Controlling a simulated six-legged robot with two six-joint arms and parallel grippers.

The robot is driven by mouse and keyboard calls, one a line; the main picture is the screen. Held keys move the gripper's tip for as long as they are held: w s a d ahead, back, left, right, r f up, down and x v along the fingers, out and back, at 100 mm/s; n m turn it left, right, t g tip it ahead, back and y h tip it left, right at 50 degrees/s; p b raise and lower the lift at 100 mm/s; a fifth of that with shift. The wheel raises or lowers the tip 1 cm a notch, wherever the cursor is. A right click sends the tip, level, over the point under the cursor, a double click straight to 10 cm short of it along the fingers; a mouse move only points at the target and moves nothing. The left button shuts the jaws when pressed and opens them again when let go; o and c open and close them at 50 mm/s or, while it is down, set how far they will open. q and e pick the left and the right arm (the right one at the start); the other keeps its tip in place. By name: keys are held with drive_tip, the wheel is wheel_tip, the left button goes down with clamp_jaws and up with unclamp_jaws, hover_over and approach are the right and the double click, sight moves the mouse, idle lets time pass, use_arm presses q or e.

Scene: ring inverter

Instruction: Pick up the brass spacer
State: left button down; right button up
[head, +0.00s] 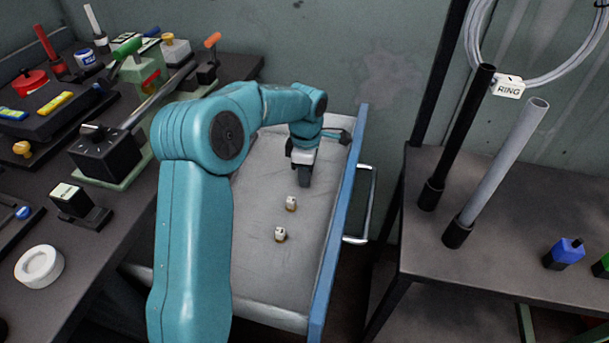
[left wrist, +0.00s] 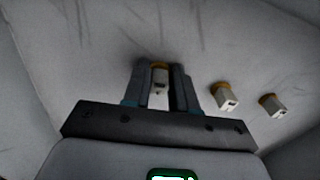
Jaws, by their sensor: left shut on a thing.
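My left gripper (head: 304,180) reaches down into an open grey drawer (head: 265,265). In the left wrist view its two fingers (left wrist: 160,85) are shut on a small spacer (left wrist: 160,74) with a brass-coloured end and a pale tag. I cannot tell whether this spacer touches the drawer floor. In the head view the arm and gripper hide it. Two similar spacers lie loose in the drawer, one nearer the gripper (head: 291,203) and one farther toward the front (head: 280,234). They also show right of the fingers in the left wrist view (left wrist: 226,97). My right gripper is out of view.
The drawer has a blue front (head: 338,225) with a metal handle (head: 370,205). A dark bench with tools and a white roll (head: 39,266) stands at left. At right a table holds a black post (head: 455,140) and a grey post (head: 503,165).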

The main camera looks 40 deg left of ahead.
use_arm(q)
wheel_tip(320, 180, up, 20)
drive_tip(key=p, duration=0.6)
drive_tip(key=shift+s, duration=0.1)
